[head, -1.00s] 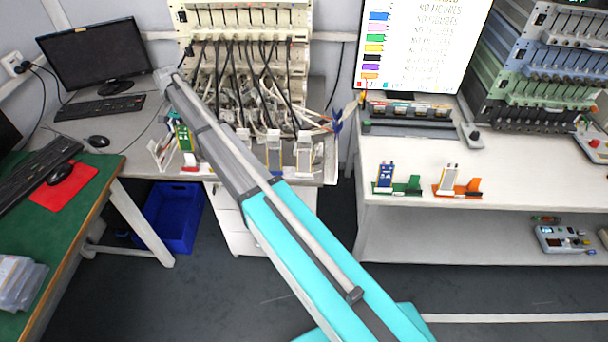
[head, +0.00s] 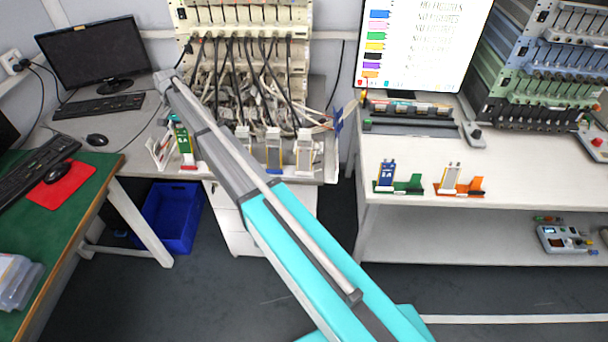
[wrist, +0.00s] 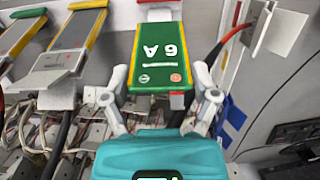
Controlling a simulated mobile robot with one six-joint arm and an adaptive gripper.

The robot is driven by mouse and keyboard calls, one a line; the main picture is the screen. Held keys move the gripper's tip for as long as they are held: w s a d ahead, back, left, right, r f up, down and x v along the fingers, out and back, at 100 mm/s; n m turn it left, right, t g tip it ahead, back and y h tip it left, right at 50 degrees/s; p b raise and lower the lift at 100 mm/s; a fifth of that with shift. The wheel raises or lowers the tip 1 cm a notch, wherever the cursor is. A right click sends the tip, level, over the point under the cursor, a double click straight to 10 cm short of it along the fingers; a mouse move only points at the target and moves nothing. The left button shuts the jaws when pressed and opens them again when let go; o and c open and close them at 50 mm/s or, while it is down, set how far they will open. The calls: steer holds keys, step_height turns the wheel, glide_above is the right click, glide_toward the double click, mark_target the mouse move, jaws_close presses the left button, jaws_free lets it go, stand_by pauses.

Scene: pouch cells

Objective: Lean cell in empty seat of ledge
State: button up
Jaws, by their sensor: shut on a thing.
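A green cell (wrist: 158,45) with a white "6A" label and yellow side edges is between the two fingers of my gripper (wrist: 160,88) in the wrist view. My gripper is shut on it near its lower end in that picture. In the head view the green cell (head: 184,143) stands near upright at the left of the middle bench front. A red base piece (head: 190,168) shows close below it; I cannot tell whether they touch. My gripper is largely hidden behind my arm there. Other cells (head: 273,151) stand to the right along the bench front, on coloured bases.
A white upright part (head: 160,152) stands just left of the green cell. Cables crowd the bench behind. On the right table (head: 530,180), a blue cell (head: 387,174) stands at a green ledge (head: 412,185) and a grey cell (head: 451,177) at an orange ledge (head: 474,187).

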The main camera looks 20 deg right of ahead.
mark_target(183, 140)
steer(key=shift+s+a+f+b, duration=0.1)
steer(key=shift+s+f+b, duration=0.15)
steer(key=shift+f+b, duration=0.7)
steer(key=shift+s+a+f+b, duration=0.1)
steer(key=shift+s+f+b, duration=0.1)
steer(key=shift+f+b, duration=0.65)
steer(key=shift+s+f+b, duration=0.2)
steer(key=shift+f+b, duration=0.6)
steer(key=shift+f, duration=0.1)
steer(key=o, duration=0.7)
steer(key=shift+r, duration=0.1)
steer(key=shift+w+d+r+p, duration=0.1)
steer(key=shift+w+r+p, duration=0.1)
steer(key=shift+r+p, duration=1.7)
steer(key=shift+w+d+r+p, duration=0.1)
steer(key=shift+w+r+p, duration=0.1)
steer(key=shift+r+p, duration=1.6)
steer(key=shift+f, duration=0.1)
